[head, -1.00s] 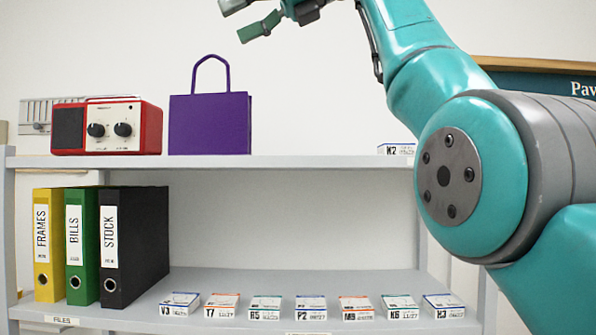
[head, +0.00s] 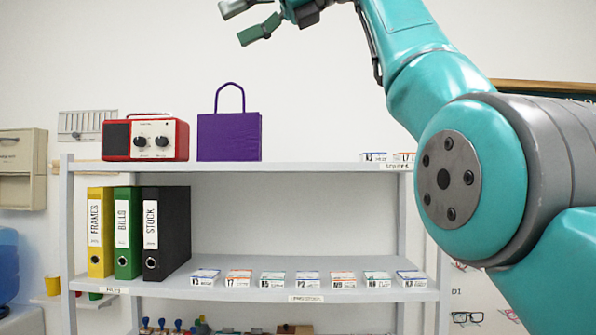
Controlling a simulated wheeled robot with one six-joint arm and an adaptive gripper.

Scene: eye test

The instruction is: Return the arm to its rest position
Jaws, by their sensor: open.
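My gripper (head: 243,22) is at the top of the head view, partly cut off by the upper edge. Its two fingers are apart, with nothing between them. It is above the shelf unit and touches nothing in view. My teal arm (head: 440,85) comes in from the right side and bends up and to the left toward the gripper. It covers the right end of the shelf unit.
The shelf unit (head: 300,169) carries a red radio (head: 146,138), a purple bag (head: 229,138) and small boxes on top. Below stand yellow, green and black binders (head: 165,232) and a row of several small boxes (head: 307,279). The wall above is clear.

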